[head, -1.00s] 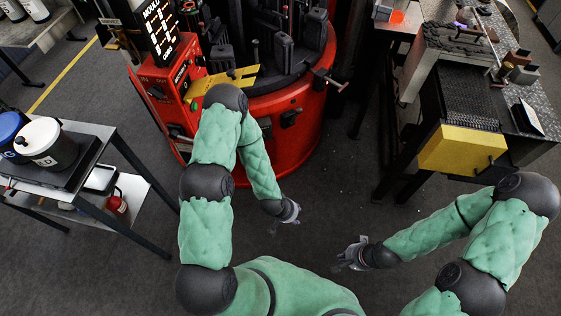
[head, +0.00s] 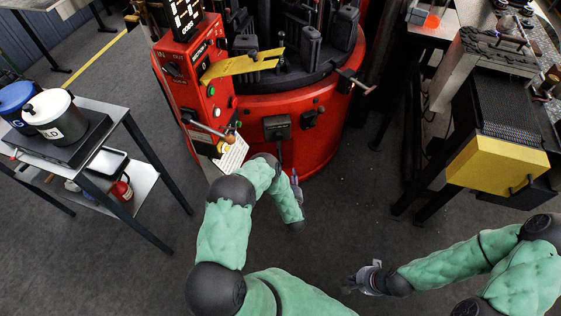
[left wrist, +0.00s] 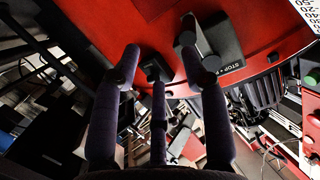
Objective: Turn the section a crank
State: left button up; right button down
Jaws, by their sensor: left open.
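A crank-like handle with a brown knob (head: 231,138) sticks out from the lower front of the red control panel (head: 190,85); I cannot tell whether it is the section A crank. A T-shaped handle (head: 357,83) stands out at the right of the red round machine (head: 325,140). My left gripper (head: 296,182) is open and empty in front of the machine's lower wall. In the left wrist view its spread fingers (left wrist: 158,62) point at the red wall, near a grey lever on a black plate marked STOP (left wrist: 228,68). My right gripper (head: 352,281) looks open and empty, low over the floor.
A yellow pointed plate (head: 240,66) juts from the panel over the machine's rim. A grey trolley (head: 130,125) with a white pot (head: 55,115) and a blue one stands at the left. A bench with a yellow-fronted box (head: 497,165) is at the right. Floor between is clear.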

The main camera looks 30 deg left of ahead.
pick_arm(q)
jog(key=s+a+y, duration=0.1)
jog(key=a+y, duration=0.1)
jog(key=b, duration=0.4)
send_near(279, 148)
jog(key=shift+n+y, duration=0.3)
jog(key=w+a+f, duration=0.2)
jog(key=w+a, duration=0.1)
jog(key=shift+w+f, duration=0.1)
jog(key=shift+x, duration=0.75)
grip_shut()
